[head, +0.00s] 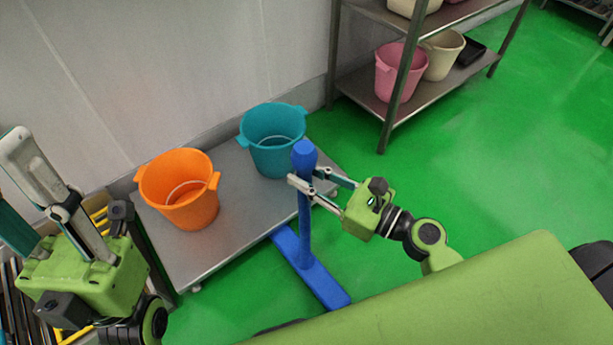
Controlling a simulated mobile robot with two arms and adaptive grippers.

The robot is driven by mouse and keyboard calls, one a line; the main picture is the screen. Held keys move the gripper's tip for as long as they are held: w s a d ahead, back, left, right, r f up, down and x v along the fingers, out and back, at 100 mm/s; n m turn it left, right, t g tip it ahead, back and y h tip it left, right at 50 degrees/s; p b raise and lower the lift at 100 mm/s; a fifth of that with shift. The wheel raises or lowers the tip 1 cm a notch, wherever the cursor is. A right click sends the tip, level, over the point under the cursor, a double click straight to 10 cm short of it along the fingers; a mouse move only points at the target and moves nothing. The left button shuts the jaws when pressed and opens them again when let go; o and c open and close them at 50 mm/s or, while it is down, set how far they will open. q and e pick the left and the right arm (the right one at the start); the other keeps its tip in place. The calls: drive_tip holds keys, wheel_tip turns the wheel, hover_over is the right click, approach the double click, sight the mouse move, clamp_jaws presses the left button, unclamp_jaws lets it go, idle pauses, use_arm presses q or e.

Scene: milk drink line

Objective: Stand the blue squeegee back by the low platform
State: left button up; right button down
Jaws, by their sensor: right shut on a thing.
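The blue squeegee (305,225) stands roughly upright, its long head low by the green floor, at the near right edge of the low platform (238,215). I cannot tell whether the head rests on the floor. My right gripper (306,186) is shut on the squeegee's handle just below its knob-shaped top. My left gripper (45,175) is raised at the left edge of the view, away from the squeegee.
An orange bucket (181,190) and a teal bucket (272,140) stand on the platform. A metal shelf (425,98) with pink and beige buckets stands at the back right. A wall runs behind the platform. Green floor lies open on the right.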

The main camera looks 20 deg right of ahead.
idle(0.3)
drive_tip(key=c, duration=2.1)
unclamp_jaws()
drive_tip(key=shift+f, duration=0.15)
drive_tip(key=shift+c, duration=0.2)
drive_tip(key=o, duration=0.4)
drive_tip(key=shift+c, duration=0.2)
